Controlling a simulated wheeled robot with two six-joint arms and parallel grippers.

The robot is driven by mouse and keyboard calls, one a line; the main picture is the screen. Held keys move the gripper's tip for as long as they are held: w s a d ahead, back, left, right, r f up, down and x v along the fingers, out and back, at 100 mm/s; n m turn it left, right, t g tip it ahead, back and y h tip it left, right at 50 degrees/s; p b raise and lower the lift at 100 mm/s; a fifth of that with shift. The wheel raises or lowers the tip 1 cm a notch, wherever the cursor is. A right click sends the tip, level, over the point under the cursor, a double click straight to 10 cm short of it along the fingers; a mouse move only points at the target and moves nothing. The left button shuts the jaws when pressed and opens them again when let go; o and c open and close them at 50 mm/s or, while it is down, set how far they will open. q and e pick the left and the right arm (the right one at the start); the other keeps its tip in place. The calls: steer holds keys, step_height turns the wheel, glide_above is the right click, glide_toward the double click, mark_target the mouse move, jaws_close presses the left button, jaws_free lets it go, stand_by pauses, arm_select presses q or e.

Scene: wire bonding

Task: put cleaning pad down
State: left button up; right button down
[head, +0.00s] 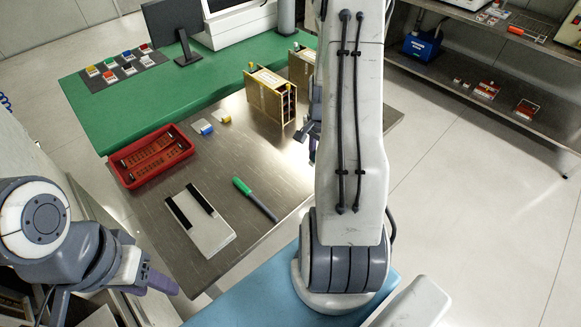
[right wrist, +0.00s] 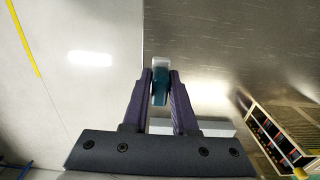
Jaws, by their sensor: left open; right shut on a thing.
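In the right wrist view a small teal piece with a pale end, which looks like the cleaning pad (right wrist: 159,94), is pinched between the purple fingertips of my right gripper (right wrist: 160,78). The steel table top shows to its right and the pale floor to its left, so it is near the table's edge. In the head view my right arm hides the pad; only part of the right gripper (head: 313,140) shows beside the arm, at the table's right side. My left gripper (head: 160,283) is open and empty at the lower left, off the table.
A green mat (head: 95,120) lies behind.

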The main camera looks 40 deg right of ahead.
steer(key=p, duration=0.2)
glide_above(290, 172)
step_height(290, 172, down, 5)
steer(key=shift+s, duration=0.1)
step_height(290, 172, down, 4)
steer(key=shift+r+p, duration=0.15)
steer(key=shift+p, duration=0.5)
steer(key=shift+f, duration=0.2)
